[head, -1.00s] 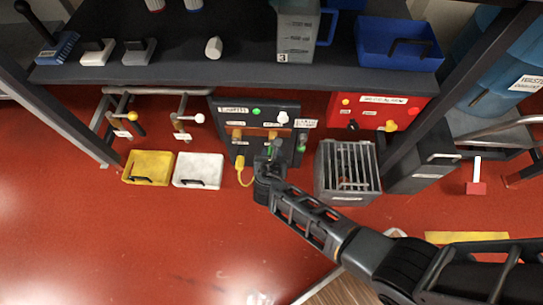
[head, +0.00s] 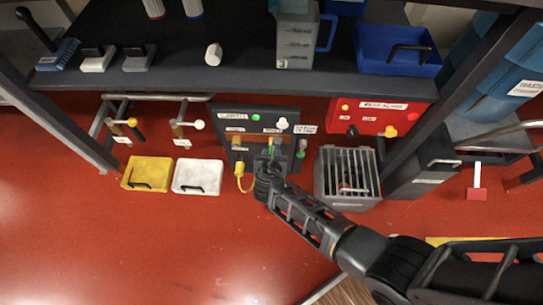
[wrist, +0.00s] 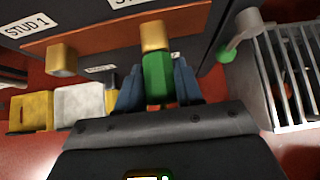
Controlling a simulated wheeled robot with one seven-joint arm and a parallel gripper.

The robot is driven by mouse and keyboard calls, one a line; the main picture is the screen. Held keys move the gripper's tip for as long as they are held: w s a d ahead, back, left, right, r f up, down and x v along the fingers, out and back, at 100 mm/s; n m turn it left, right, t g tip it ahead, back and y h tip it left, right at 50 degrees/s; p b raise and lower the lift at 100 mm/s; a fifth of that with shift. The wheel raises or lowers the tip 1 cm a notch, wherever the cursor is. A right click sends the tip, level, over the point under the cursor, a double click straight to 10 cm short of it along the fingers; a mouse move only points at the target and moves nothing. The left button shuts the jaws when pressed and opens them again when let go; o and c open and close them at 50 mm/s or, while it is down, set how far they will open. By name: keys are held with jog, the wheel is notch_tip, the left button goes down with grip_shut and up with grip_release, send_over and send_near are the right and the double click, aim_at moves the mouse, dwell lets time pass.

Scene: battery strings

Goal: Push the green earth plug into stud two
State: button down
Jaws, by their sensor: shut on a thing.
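The green earth plug (wrist: 158,80) is held upright between the fingers of my gripper (wrist: 160,88) in the wrist view. In the head view, the plug (head: 275,147) shows small above my gripper (head: 271,168), at the panel (head: 235,113). A brass stud (wrist: 153,36), under a partly cut-off label, lines up with the plug's far end and meets it in the picture. I cannot tell how far the plug is on the stud. A second brass stud (wrist: 61,59) under the STUD 1 label (wrist: 28,26) stands apart to the left.
A lever with a green tip (wrist: 230,50) and a grey slatted crate (head: 322,190) lie to the right. A yellow lead (head: 239,170) hangs left of my gripper. Yellow (head: 126,181) and white (head: 184,190) trays stand further left. The dark bench (head: 235,75) overhangs behind.

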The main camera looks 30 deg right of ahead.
jog(key=c, duration=0.7)
grip_release()
jog(key=shift+w, duration=0.1)
jog(key=shift+o, duration=0.2)
jog(key=p+v, duration=0.3)
jog(key=v, duration=0.4)
jog(key=shift+s+r+p, duration=0.2)
jog(key=shift+s+p, duration=0.1)
jog(key=shift+p, duration=0.1)
jog(key=shift+s+a, duration=0.1)
jog(key=shift+a, duration=0.05)
